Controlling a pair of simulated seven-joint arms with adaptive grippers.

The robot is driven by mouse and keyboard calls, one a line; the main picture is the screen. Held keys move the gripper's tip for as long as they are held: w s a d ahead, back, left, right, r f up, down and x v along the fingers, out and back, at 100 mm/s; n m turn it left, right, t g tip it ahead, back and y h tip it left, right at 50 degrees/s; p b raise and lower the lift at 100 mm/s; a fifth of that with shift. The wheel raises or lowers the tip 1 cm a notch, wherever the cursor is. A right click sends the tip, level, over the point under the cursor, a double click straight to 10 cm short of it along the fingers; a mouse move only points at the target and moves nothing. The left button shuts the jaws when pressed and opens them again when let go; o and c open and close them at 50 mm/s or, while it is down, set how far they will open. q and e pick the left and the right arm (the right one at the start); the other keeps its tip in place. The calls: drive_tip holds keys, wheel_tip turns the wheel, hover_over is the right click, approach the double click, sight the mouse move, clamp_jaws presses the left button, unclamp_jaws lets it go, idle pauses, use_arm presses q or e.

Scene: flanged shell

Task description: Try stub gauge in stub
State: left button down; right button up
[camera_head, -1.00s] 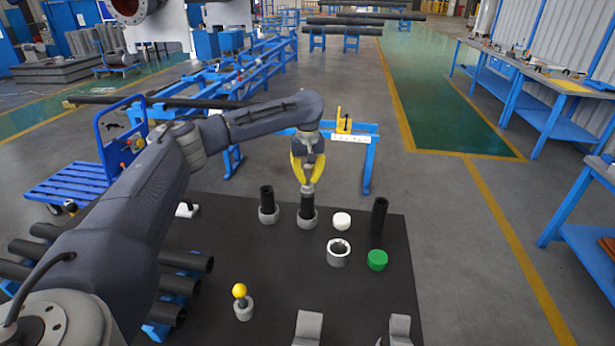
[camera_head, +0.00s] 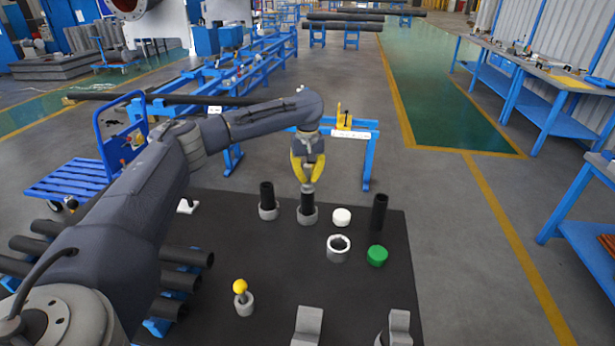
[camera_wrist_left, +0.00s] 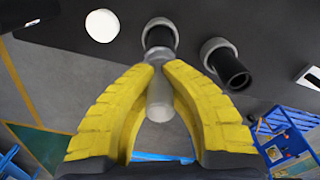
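My left gripper (camera_head: 307,183) has yellow fingers and is shut on the stub gauge (camera_wrist_left: 160,98), a grey plug. It holds the gauge upright over a black stub (camera_head: 307,203) that stands in a grey flanged collar (camera_head: 307,217). In the left wrist view the fingertips (camera_wrist_left: 158,66) are close to the mouth of this stub (camera_wrist_left: 160,38). The gauge's lower end is at the mouth; how far it is inside, I cannot tell. My right gripper is not in view.
A second collared stub (camera_head: 267,195) stands close left. To the right are a white cap (camera_head: 342,217), a grey ring (camera_head: 338,255), a green cap (camera_head: 377,256) and a black tube (camera_head: 380,212). A yellow-balled piece (camera_head: 240,288) and grey blocks (camera_head: 308,326) stand nearer. The black mat's middle is clear.

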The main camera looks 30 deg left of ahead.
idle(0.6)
use_arm(q)
drive_tip(key=shift+r, duration=4.65)
drive_tip(key=shift+r, duration=0.1)
